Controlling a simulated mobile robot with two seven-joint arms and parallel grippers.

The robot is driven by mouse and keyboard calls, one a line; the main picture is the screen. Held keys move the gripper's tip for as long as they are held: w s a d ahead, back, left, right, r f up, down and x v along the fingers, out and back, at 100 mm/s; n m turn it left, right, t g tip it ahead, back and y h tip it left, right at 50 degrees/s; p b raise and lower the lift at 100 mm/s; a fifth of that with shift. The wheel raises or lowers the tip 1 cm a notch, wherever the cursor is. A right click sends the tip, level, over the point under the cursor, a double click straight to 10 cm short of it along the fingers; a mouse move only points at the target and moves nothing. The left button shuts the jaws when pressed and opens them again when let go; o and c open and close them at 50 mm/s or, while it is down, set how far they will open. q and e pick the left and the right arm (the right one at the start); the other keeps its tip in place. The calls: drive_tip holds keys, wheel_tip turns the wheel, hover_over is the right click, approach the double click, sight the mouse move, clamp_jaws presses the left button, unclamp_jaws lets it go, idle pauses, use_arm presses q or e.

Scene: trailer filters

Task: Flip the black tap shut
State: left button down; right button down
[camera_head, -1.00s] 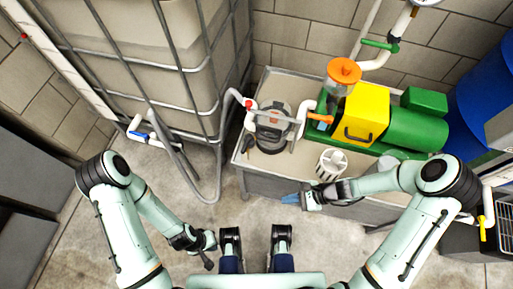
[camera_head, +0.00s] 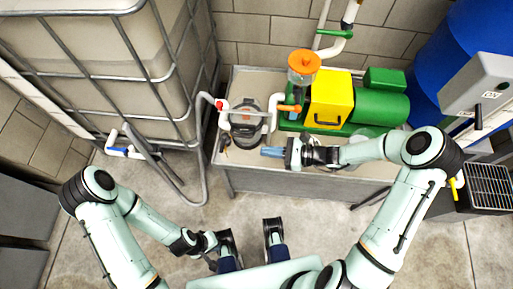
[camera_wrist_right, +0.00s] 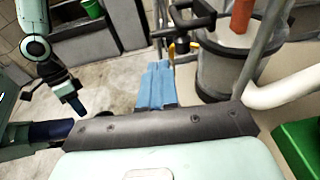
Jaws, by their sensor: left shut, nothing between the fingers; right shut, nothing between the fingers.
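The black tap (camera_head: 225,139) is a small dark handle at the left front of the grey filter housing (camera_head: 246,121) on the bench. In the right wrist view the black tap (camera_wrist_right: 187,30) is a dark lever above a brass-coloured fitting, beyond the fingertips. My right gripper (camera_head: 270,152) has blue fingers, shut and empty. It is over the bench's front part, to the right of the tap and apart from it, pointing left. The blue fingers also show in the right wrist view (camera_wrist_right: 156,85). My left gripper (camera_head: 212,264) is low over the floor, away from the bench; its fingers are hard to make out.
A white pipe (camera_head: 273,107) runs beside the filter housing. A caged tank (camera_head: 95,60) and a grey hose (camera_head: 200,130) are on the left.

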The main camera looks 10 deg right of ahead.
sight(223, 143)
drive_tip(key=b+x, duration=0.1)
drive_tip(key=x, duration=1.1)
drive_tip(key=shift+a, duration=0.3)
